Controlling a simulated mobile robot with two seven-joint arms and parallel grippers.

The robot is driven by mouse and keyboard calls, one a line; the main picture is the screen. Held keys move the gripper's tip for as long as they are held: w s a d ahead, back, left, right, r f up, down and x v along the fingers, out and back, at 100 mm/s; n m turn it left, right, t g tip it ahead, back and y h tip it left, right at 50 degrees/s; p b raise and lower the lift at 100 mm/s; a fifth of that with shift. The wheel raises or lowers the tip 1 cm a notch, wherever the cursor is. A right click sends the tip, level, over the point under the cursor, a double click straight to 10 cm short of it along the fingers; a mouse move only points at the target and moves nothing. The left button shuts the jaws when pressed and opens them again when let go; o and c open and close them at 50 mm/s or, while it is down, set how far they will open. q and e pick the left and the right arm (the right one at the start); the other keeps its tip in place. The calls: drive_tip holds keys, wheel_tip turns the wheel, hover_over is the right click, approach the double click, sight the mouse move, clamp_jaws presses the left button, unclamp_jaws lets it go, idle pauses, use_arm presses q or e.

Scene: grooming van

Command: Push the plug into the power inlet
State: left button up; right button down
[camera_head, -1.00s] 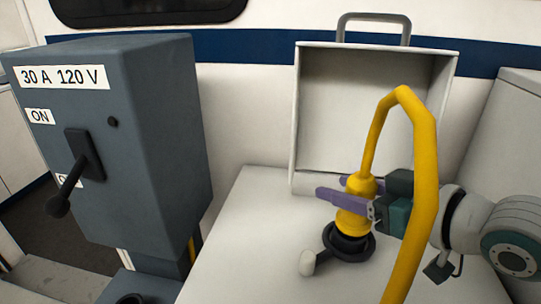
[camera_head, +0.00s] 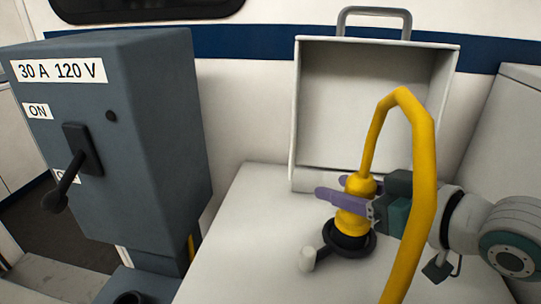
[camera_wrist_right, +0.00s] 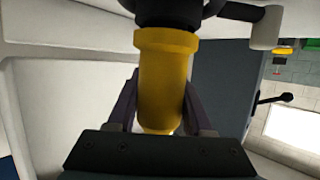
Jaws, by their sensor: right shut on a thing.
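The yellow plug (camera_head: 352,225) stands upright at the black round power inlet (camera_head: 347,243) on the white surface. Its lower end meets or enters the black ring; how deep it sits I cannot tell. A thick yellow cable (camera_head: 427,170) loops up from its top and down in front of my right arm. My right gripper (camera_head: 345,193) is shut on the plug, with purple fingers either side of it. In the right wrist view the plug (camera_wrist_right: 163,85) lies between the fingers, its collar against the black inlet (camera_wrist_right: 170,12). My left gripper is not in view.
A grey power box (camera_head: 150,140) labelled 30 A 120 V stands at left, its black lever (camera_head: 66,180) slanting down. A white-tipped lever (camera_head: 308,258) juts from the inlet. An open white lid (camera_head: 374,48) with a handle stands behind. The white surface (camera_head: 240,250) left of the inlet is clear.

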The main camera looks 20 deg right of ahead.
drive_tip(key=shift+f, duration=0.3)
drive_tip(key=c, duration=0.7)
unclamp_jaws()
drive_tip(key=o, duration=0.5)
drive_tip(key=v, duration=1)
drive_tip(key=s+a+f+g, duration=0.1)
drive_tip(key=a, duration=0.1)
drive_tip(key=s+a+f+g+h, duration=0.1)
drive_tip(key=s+f+g, duration=0.1)
drive_tip(key=s+a+f+g, duration=0.1)
drive_tip(key=s+a, duration=0.1)
drive_tip(key=shift+s+a+f+g+h+p, duration=0.1)
drive_tip(key=shift+a+f+g+h+p, duration=0.2)
drive_tip(key=shift+g+h+p, duration=0.1)
drive_tip(key=s+a+g+h, duration=0.1)
drive_tip(key=s+a+g, duration=0.3)
drive_tip(key=s, duration=0.5)
drive_tip(key=shift+m+g, duration=0.3)
drive_tip(key=shift+g, duration=0.3)
drive_tip(key=r+p, duration=1.1)
drive_tip(key=d+r+p, duration=0.1)
drive_tip(key=r+p, duration=2.2)
drive_tip(key=r, duration=0.1)
drive_tip(key=shift+d, duration=0.3)
